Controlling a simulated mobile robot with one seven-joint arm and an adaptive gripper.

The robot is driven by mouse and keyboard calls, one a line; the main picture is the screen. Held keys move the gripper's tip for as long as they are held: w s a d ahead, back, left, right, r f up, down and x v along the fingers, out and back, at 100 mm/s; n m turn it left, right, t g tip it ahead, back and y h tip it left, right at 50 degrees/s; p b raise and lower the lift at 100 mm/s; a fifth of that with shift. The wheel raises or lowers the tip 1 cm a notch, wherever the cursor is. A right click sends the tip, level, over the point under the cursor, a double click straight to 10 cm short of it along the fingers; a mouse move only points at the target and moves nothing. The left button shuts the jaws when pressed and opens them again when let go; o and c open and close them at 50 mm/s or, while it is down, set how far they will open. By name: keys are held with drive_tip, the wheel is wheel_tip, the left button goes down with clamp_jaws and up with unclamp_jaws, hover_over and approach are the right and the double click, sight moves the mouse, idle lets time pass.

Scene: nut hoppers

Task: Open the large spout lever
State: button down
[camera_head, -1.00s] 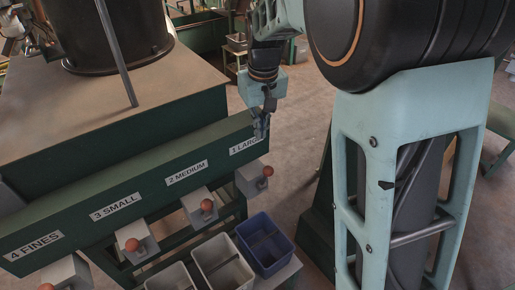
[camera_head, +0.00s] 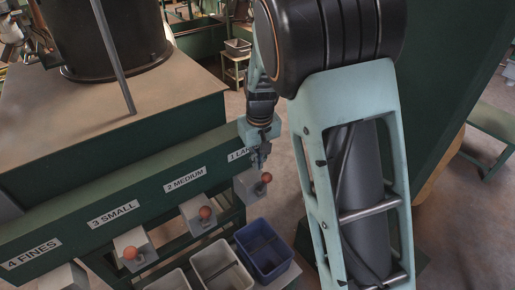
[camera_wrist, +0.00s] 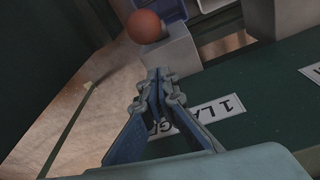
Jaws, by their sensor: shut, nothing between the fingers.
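The large spout (camera_head: 248,187) is a pale grey box below the "1 LARGE" label (camera_head: 239,155). Its lever ends in an orange-red ball knob (camera_head: 266,178). In the wrist view the ball (camera_wrist: 144,26) sits at the top, beside the grey spout (camera_wrist: 172,52). My gripper (camera_head: 259,163) is shut and empty, just above the spout and close to the ball, in front of the label. In the wrist view my gripper (camera_wrist: 158,74) points toward the spout, its tips just short of the ball and partly over the label. I cannot tell whether it touches the spout.
The medium spout (camera_head: 195,216) and small spout (camera_head: 133,244) stand to the left along the green hopper front (camera_head: 140,200). A blue bin (camera_head: 263,248) and a grey bin (camera_head: 221,266) stand below. Open floor (camera_head: 290,185) lies to the right of the large spout.

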drive_tip(key=shift+s+d+r, duration=0.2)
drive_tip(key=shift+s, duration=0.3)
drive_tip(key=shift+s+d+r, duration=0.25)
drive_tip(key=shift+s, duration=0.3)
drive_tip(key=shift+s+d+r, duration=0.2)
drive_tip(key=shift+s, duration=0.3)
drive_tip(key=shift+s+f+b, duration=0.1)
drive_tip(key=shift+f+b, duration=0.1)
drive_tip(key=shift+b, duration=0.15)
